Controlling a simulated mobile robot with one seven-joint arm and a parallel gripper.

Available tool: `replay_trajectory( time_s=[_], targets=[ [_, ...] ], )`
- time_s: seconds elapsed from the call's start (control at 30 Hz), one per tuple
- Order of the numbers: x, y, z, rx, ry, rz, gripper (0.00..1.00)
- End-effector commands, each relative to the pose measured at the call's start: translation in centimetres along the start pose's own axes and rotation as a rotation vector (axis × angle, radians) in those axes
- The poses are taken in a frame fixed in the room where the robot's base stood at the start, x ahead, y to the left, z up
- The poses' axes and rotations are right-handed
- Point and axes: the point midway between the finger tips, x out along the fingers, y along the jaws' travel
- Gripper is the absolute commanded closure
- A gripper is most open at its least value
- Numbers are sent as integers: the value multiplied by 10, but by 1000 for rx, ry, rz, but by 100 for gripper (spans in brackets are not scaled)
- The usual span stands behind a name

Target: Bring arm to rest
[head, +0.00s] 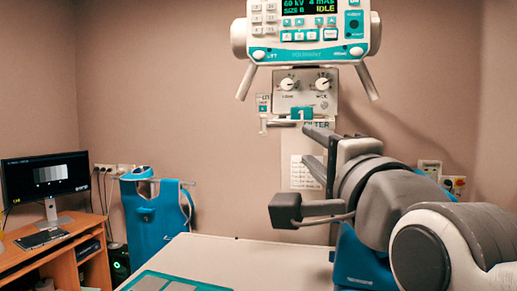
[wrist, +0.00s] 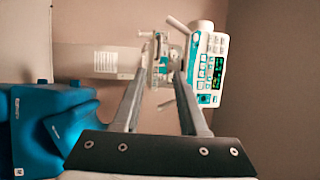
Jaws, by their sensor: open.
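My gripper (head: 309,147) is raised above the white table in the head view, in front of the lower part of the X-ray unit. In the wrist view, the two fingers of my gripper (wrist: 163,74) stand apart with nothing between them. My arm is bent at the right side of the head view, and its forearm points away from me. The X-ray unit (head: 307,50) hangs above and behind the gripper, with a lit panel reading IDLE. It also shows sideways beyond the fingertips in the wrist view (wrist: 208,70).
The white table (head: 250,255) carries a teal-edged plate (head: 170,283) at its near edge. A blue apron on a stand (head: 150,215) is left of the table. A wooden desk (head: 85,250) with a monitor (head: 47,180) stands farther left. Wall boxes (head: 453,184) are at right.

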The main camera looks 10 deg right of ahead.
Motion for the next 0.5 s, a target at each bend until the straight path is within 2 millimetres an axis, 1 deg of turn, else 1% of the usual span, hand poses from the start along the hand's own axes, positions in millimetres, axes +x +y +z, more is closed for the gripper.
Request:
replay_trajectory(
  time_s=[0.07,0.13,0.17,0.23,0.27,0.37,0.4,0.47,0.5],
  targets=[
    [0,2,0,-7,0,6,58],
    [0,10,1,-40,-4,35,58],
    [0,16,1,-66,-6,56,58],
    [0,38,3,-156,-21,132,58],
    [-1,50,4,-207,-31,173,58],
    [-10,99,7,-412,-94,339,58],
    [-16,120,8,-499,-131,410,58],
    [-28,149,9,-624,-198,510,58],
    [-37,168,9,-704,-250,575,58]
  ],
)
